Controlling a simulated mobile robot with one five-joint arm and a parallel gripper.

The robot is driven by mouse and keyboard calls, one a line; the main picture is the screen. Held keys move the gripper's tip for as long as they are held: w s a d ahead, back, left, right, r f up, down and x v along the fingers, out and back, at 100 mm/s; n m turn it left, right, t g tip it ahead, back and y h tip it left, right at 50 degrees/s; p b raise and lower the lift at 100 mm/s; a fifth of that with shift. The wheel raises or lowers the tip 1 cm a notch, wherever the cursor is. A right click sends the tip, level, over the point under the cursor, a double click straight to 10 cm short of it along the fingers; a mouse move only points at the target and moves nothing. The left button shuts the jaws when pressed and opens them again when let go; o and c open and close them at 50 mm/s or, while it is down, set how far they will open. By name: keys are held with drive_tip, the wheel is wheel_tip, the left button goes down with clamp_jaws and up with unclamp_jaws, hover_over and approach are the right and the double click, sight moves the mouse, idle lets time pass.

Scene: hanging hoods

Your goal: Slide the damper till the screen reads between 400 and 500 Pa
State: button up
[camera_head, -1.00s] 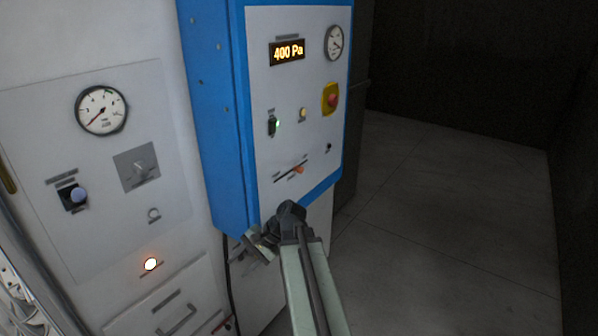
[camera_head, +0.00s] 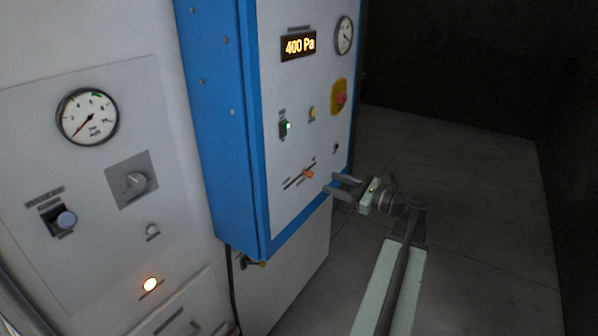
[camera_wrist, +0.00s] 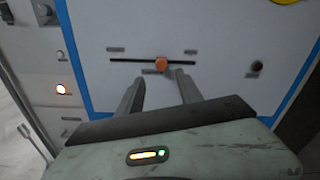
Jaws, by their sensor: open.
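The screen (camera_head: 298,44) on the blue-edged panel reads 400 Pa in orange digits. The damper is an orange knob (camera_head: 308,174) on a dark horizontal slot low on that panel. In the wrist view the orange knob (camera_wrist: 161,64) sits a little right of the middle of its slot (camera_wrist: 130,61). My gripper (camera_head: 334,184) is open and empty, to the right of the knob in the head view. In the wrist view its two fingers (camera_wrist: 158,83) point at the panel, with the knob ahead of the gap between them, apart from both.
A red button on a yellow plate (camera_head: 339,97), a green-lit switch (camera_head: 286,128) and a dial gauge (camera_head: 344,36) are on the same panel. A white panel with a gauge (camera_head: 87,117) stands at left. Open floor (camera_head: 450,200) lies at right.

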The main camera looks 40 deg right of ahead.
sight(313, 176)
drive_tip(key=x, duration=0.8)
drive_tip(key=shift+w+d, duration=0.1)
clamp_jaws()
idle(1.3)
